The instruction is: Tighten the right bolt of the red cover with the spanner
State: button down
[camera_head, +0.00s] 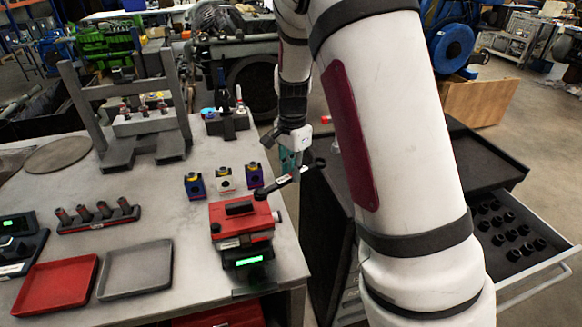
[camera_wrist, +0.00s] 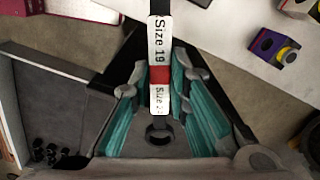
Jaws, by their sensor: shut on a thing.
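The red cover (camera_head: 228,218) is on a small unit with a green lit display, at the workbench's front right edge. A grey round part (camera_head: 277,216) sticks out at its right side; I cannot tell whether it is the right bolt. My gripper (camera_head: 289,165) is beyond the bench edge, up and right of the cover. Its teal fingers are shut on the dark spanner (camera_head: 287,183), whose far end reaches the cover's upper right corner; contact is unclear.
Red (camera_head: 55,285) and grey (camera_head: 137,270) trays lie to the left. A dark cabinet (camera_head: 470,160) with an open drawer of sockets stands right.

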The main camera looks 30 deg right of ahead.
jog(key=shift+s+d+m, duration=0.1)
jog(key=shift+s+m, duration=0.5)
jog(key=s+m+p, duration=0.1)
jog(key=s+m, duration=0.1)
jog(key=shift+s+m+p, duration=0.1)
jog(key=shift+m+p, duration=0.2)
jog(key=shift+p, duration=0.05)
